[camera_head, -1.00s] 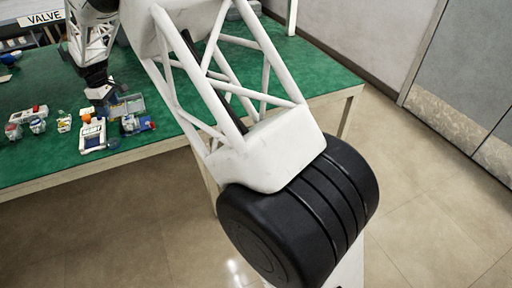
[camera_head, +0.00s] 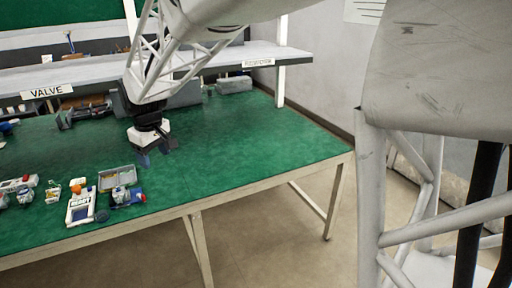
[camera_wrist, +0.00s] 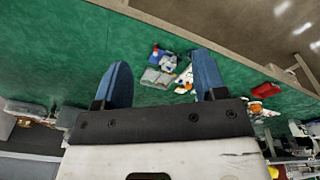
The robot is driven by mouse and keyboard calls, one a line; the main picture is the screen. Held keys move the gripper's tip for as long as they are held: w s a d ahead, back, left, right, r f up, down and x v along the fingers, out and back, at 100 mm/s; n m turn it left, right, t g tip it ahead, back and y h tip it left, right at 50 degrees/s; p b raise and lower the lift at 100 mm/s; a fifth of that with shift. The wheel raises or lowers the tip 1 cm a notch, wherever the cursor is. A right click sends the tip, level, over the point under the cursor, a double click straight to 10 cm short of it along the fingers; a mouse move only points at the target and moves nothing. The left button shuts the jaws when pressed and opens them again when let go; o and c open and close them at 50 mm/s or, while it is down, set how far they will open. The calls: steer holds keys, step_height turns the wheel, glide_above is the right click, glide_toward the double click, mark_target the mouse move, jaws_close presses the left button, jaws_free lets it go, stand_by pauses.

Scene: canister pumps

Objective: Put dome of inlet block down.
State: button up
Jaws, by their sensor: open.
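My gripper (camera_head: 157,152) is open above the green table, to the right of and farther back than the small parts. In the wrist view its two blue fingers (camera_wrist: 162,78) stand apart with nothing held between them. A grey tray (camera_head: 116,174) stands on the table with a small pale-and-blue part (camera_head: 120,194) at its front side; a blue and red part (camera_head: 137,197) is at its right. The tray also shows in the wrist view (camera_wrist: 153,78), far beyond the fingers. Which part is the dome of the inlet block, and whether it is seated, I cannot tell.
The right side of the green table (camera_head: 260,160) is clear. A grey shelf (camera_head: 220,59) with signs runs along the back.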

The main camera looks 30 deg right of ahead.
steer(key=s+d+m, duration=0.2)
steer(key=s+d, duration=0.2)
steer(key=s, duration=0.7)
steer(key=s+d+f+m, duration=0.1)
steer(key=s+d, duration=0.4)
steer(key=s, duration=0.7)
steer(key=s+d+m+t, duration=0.1)
steer(key=s+d+m, duration=0.3)
steer(key=s, duration=0.7)
steer(key=shift+s+d+f, duration=0.15)
steer(key=shift+d, duration=0.1)
